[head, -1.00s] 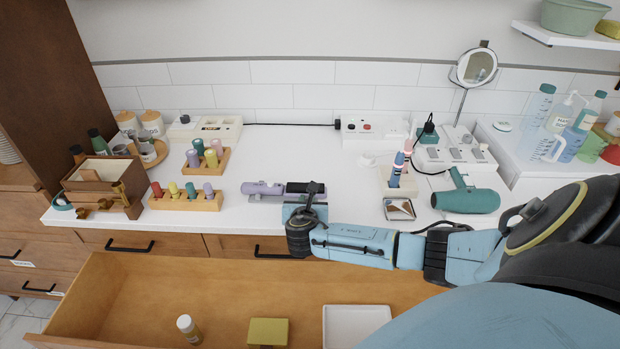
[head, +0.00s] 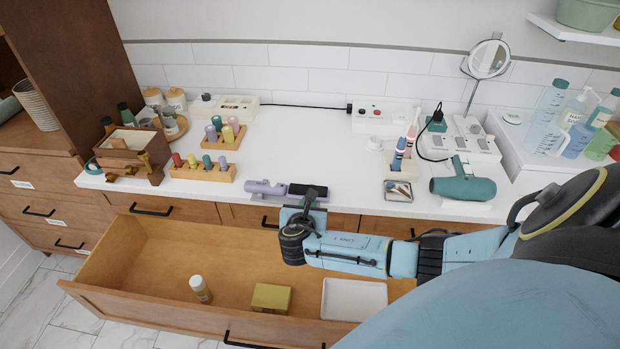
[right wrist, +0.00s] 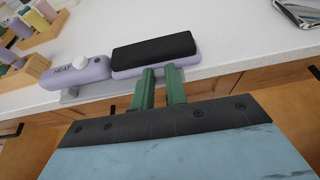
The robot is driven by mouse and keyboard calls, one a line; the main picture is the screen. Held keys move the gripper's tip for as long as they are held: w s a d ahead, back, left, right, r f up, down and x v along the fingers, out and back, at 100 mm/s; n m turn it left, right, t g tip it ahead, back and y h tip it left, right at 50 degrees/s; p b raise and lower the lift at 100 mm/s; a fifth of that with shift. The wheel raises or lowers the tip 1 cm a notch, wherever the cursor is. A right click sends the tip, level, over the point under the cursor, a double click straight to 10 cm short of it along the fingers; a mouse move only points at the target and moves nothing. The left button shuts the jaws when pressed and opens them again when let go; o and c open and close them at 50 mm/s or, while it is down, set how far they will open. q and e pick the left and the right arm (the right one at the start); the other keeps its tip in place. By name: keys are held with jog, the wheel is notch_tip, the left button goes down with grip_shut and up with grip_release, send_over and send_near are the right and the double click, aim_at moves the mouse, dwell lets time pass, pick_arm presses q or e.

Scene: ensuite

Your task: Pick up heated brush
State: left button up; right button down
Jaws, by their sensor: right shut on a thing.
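The heated brush (head: 264,188) is lavender with a black pad section at its right end. It is at the front edge of the white counter. In the right wrist view the brush (right wrist: 75,77) shows a "HEAT" label and a white knob. My right gripper (head: 305,197) is shut on the black-pad section from the front. Its green fingers (right wrist: 160,78) reach the front side of that section in the right wrist view. I cannot tell whether the brush still touches the counter. My left gripper is not in view.
An open drawer (head: 150,250) below holds a bottle (head: 200,289), a yellow box (head: 271,298) and a white tray (head: 352,312). Peg blocks (head: 195,174) stand left of the brush. A teal hair dryer (head: 468,188) lies to the right. The counter middle (head: 305,140) is clear.

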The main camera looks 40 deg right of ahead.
jog(key=shift+s+a+f, duration=0.15)
jog(key=shift+a, duration=0.05)
jog(key=c, duration=1.4)
grip_release()
jog(key=shift+c, duration=0.2)
jog(key=shift+o, duration=0.5)
jog(key=p+v, duration=0.2)
jog(key=v, duration=1.1)
jog(key=shift+r, duration=0.3)
